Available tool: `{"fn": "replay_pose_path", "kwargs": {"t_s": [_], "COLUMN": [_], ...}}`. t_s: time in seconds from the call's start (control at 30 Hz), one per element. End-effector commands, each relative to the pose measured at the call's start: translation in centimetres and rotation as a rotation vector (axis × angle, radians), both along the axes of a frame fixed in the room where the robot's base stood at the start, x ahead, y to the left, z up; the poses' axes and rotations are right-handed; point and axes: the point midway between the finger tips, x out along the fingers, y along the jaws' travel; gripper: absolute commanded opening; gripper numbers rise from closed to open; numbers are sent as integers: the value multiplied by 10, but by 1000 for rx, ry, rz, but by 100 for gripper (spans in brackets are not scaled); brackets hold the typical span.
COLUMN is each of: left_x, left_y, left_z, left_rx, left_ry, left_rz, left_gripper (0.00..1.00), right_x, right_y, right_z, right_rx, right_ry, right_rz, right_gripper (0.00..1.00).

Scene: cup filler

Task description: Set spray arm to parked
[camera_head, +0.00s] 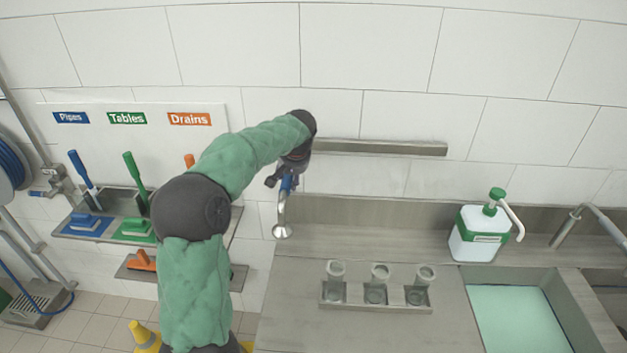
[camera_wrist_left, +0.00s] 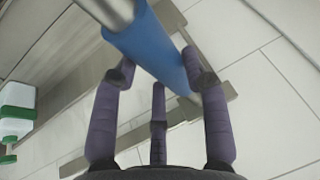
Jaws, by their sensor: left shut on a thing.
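The spray arm (camera_head: 281,215) hangs down near the wall at the left end of the counter, with its round metal spray head (camera_head: 282,232) at the bottom, above the counter's back left corner. My left gripper (camera_head: 284,181) is at its upper part, shut on the blue grip (camera_head: 287,185). In the left wrist view the blue grip (camera_wrist_left: 150,48) lies between the fingers of my left gripper (camera_wrist_left: 155,85), with the bare metal tube (camera_wrist_left: 112,10) above it. The upper end of the spray arm is hidden by my gripper and wrist. My right gripper is not in view.
A rack with three glasses (camera_head: 376,296) stands on the counter. A white jug with a green pump (camera_head: 480,232) stands right, beside a sink (camera_head: 515,320) of pale green water. A metal wall rail (camera_head: 380,148) is close right of my wrist. Brushes (camera_head: 135,180) hang left.

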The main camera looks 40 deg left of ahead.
Motion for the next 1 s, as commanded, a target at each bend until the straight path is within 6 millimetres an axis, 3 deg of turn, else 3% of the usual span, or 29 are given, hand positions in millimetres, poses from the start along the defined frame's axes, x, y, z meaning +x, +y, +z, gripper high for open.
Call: {"fn": "replay_pose_path", "kwargs": {"t_s": [0.2, 0.6, 0.63, 0.7, 1.0], "left_x": [-13, -15, -16, -16, -15], "left_y": [21, 26, 26, 26, 25], "left_z": [0, 1, 1, 1, 0], "left_rx": [0, 3, 3, 3, 1], "left_ry": [-1, 0, 0, 0, 0], "left_rz": [3, 3, 3, 3, 2], "left_gripper": [0, 0, 48, 67, 69], "right_x": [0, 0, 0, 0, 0], "right_y": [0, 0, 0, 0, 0], "right_z": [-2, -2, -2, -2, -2], "right_rx": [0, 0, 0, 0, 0], "right_ry": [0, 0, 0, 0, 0], "right_rz": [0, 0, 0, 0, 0], "right_gripper": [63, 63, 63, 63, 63]}}
